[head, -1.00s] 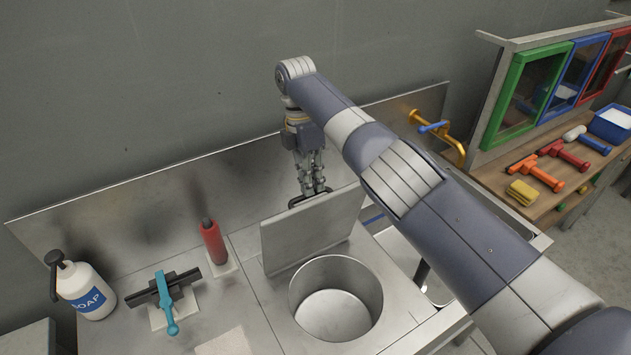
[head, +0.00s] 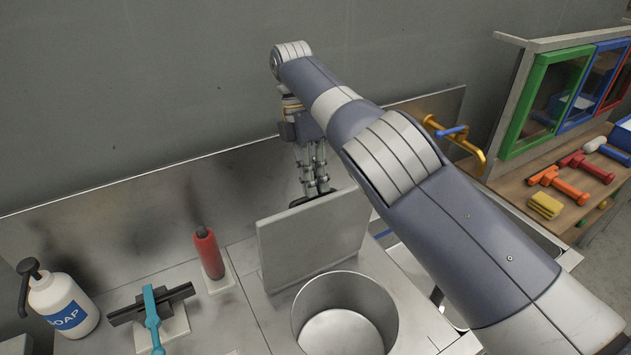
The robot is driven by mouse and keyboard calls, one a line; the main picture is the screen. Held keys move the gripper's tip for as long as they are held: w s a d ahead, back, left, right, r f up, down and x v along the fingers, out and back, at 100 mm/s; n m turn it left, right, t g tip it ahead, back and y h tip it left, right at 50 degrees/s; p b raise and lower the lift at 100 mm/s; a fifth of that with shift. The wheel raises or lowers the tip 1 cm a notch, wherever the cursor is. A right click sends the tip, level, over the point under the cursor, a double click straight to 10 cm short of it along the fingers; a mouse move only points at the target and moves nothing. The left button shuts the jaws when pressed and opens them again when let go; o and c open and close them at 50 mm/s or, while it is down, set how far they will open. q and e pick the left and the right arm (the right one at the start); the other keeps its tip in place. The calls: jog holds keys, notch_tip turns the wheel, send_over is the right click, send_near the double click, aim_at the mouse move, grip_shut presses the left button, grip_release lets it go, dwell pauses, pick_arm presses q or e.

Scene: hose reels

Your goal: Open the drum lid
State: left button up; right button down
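The drum lid (head: 312,240) is a square grey metal plate. It stands nearly upright behind the round drum opening (head: 345,312), which is uncovered and looks empty. My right gripper (head: 313,192) points down just behind the lid's top edge. Its fingertips are close to the lid handle, which is mostly hidden behind the lid. Whether the fingers are closed on the handle cannot be made out. My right arm crosses the view from the lower right. My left gripper is not in view.
A yellow tap (head: 470,152) is at the back right. A wooden shelf (head: 572,208) holds tools and a yellow sponge (head: 545,206). A backsplash is close behind the gripper.

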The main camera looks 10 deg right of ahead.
jog(key=shift+s+a+f+g, duration=0.1)
jog(key=shift+s+f+g, duration=0.05)
jog(key=shift+f, duration=0.45)
jog(key=shift+s+a+f+g, duration=0.1)
jog(key=shift+s+f+g, duration=0.05)
jog(key=shift+f, duration=0.45)
jog(key=c, duration=1.7)
grip_release()
jog(key=shift+d, duration=0.1)
jog(key=shift+o, duration=0.2)
jog(key=shift+w+f, duration=0.15)
jog(key=shift+w, duration=0.4)
jog(key=shift+s, duration=0.1)
jog(key=shift+r, duration=0.2)
